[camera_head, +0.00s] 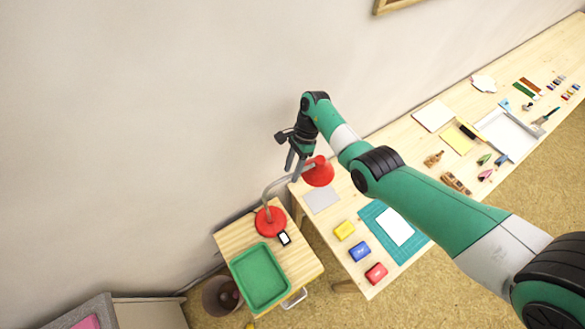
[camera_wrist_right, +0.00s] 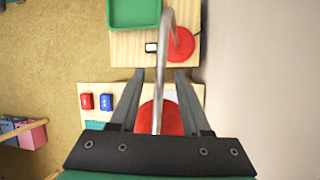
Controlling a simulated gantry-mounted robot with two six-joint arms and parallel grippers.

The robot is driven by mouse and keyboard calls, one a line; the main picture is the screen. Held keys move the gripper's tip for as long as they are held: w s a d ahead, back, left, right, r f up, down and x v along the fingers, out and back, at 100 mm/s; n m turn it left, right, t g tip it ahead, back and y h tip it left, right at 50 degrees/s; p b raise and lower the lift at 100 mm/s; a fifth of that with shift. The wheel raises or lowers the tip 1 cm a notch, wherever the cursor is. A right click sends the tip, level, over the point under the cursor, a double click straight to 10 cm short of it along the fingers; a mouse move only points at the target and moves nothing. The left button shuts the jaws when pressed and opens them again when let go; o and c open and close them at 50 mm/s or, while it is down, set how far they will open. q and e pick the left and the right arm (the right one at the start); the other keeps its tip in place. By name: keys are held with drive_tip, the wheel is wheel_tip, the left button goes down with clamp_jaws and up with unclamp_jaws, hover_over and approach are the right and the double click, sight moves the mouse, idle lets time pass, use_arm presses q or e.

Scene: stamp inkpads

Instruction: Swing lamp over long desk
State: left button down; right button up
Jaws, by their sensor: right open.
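The lamp has a round red base (camera_head: 270,221) on the small wooden side table (camera_head: 226,238). Its grey curved arm (camera_head: 281,181) rises to a red shade (camera_head: 319,172), which appears over the near-left end of the long desk (camera_head: 335,210). My right gripper (camera_head: 293,164) is open beside the lamp arm and shade. In the right wrist view, the lamp arm (camera_wrist_right: 166,50) runs between the spread fingers (camera_wrist_right: 160,75), and the red shade (camera_wrist_right: 170,118) lies behind them, partly hidden by the gripper body. Whether a finger touches the arm I cannot tell. My left gripper is not in view.
A green tray (camera_head: 235,270) and a small dark-framed item (camera_head: 284,239) share the side table. The desk holds yellow (camera_head: 344,230), blue (camera_head: 360,251) and red (camera_head: 376,273) inkpads, a grey sheet (camera_head: 321,200) and a teal mat (camera_head: 412,247). A wall stands behind.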

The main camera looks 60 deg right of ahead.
drive_tip(key=p+v, duration=0.1)
drive_tip(key=v, duration=1)
drive_tip(key=shift+d+r, duration=0.2)
drive_tip(key=shift+r, duration=0.1)
